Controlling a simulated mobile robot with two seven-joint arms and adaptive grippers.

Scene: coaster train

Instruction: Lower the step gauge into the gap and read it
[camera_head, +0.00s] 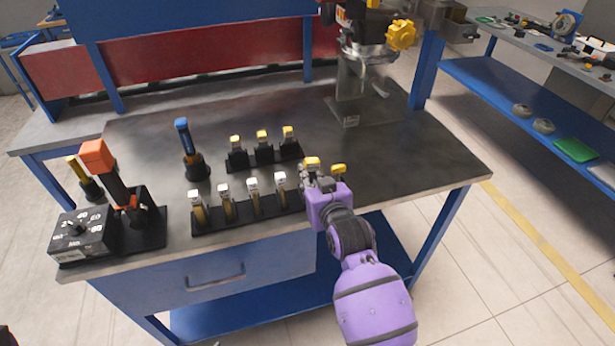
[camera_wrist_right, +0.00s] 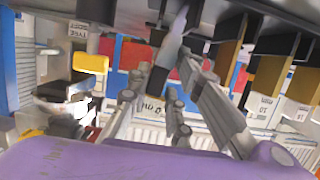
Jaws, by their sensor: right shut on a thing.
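My right gripper (camera_head: 312,186) reaches in from the lower right, at the right end of the front gauge rack (camera_head: 262,207). It is shut on a gauge, which its fingers (camera_wrist_right: 176,88) partly hide. A yellow-and-white cap (camera_head: 312,162) shows just above the gripper, and another yellow cap (camera_head: 338,170) just to its right; I cannot tell which belongs to the held gauge. Several gauges with pale caps, one being the leftmost gauge (camera_head: 196,205), stand upright in the front rack. A clear fixture (camera_head: 356,85) with a yellow knob (camera_head: 400,35) stands at the back right. The gap cannot be picked out.
Behind the front rack is a smaller rack (camera_head: 265,158) with yellow-capped gauges. A blue-handled tool (camera_head: 184,135), an orange-topped tool (camera_head: 97,157) and a dark dial box (camera_head: 82,235) stand to the left. The bench top (camera_head: 420,165) is clear at the right.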

